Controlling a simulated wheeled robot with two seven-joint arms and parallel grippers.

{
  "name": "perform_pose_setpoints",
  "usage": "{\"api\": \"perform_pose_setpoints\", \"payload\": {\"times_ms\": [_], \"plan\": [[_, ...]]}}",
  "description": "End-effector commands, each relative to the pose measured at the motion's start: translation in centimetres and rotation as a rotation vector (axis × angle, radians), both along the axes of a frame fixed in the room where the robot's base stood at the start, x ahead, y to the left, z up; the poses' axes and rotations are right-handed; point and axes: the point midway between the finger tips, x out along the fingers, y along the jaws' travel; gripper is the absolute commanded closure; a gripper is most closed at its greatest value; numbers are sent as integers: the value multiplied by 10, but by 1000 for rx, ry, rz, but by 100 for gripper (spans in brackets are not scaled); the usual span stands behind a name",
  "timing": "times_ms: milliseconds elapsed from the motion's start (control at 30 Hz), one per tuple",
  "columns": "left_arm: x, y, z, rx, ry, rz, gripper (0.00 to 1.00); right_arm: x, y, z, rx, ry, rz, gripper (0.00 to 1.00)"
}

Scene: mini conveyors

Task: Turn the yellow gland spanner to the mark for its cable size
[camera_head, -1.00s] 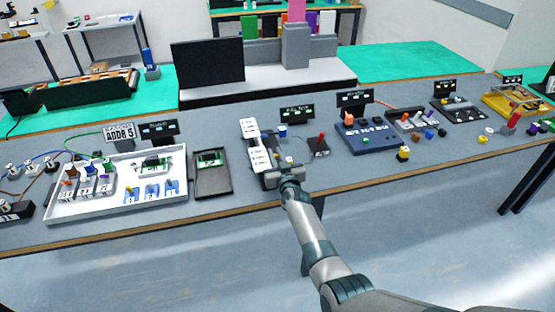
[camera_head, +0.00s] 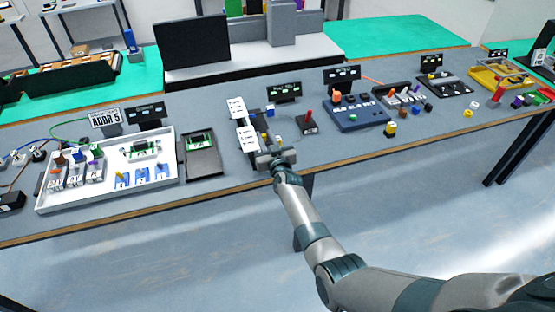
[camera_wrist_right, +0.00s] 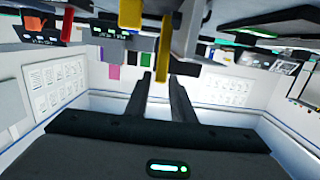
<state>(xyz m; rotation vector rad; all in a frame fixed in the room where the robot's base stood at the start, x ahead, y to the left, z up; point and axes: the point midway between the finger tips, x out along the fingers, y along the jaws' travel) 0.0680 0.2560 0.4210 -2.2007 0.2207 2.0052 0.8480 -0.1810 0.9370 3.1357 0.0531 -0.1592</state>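The yellow gland spanner shows in the right wrist view as a narrow yellow bar (camera_wrist_right: 163,60) reaching between my fingers. In the head view only small yellow spots show at the dark fixture (camera_head: 264,136), just behind my right gripper (camera_head: 276,158). In the wrist view my right gripper (camera_wrist_right: 159,85) has its two dark fingers apart, one on each side of the bar. A gap shows on the left side; contact on the right side is unclear. White cards (camera_head: 246,139) stand left of the fixture; their marks are too small to read. My left gripper is not in view.
A joystick box with a red handle (camera_head: 308,122) stands right of the fixture. A dark tray with a green board (camera_head: 200,143) and a white tray (camera_head: 110,203) lie to the left. A blue panel (camera_head: 352,123) is farther right. The table's front edge is near my wrist.

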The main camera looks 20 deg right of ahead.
Motion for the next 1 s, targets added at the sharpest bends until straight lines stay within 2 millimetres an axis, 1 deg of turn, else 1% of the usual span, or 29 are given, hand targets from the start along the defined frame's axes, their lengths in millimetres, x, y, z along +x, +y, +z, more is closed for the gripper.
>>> {"api": "perform_pose_setpoints", "payload": {"times_ms": [33,167,467,500,533,800,1000], "plan": [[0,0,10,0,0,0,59,-7,0,5,-1,2,0,78],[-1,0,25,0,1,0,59,-24,-1,7,-2,2,0,78],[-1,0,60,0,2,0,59,-71,-2,13,-1,2,1,78],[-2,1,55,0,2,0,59,-78,-2,7,1,1,1,78],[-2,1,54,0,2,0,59,-82,-2,7,1,1,1,78],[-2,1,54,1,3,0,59,-126,-4,12,2,1,0,78],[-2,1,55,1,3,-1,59,-148,-5,15,0,0,-1,78]]}}
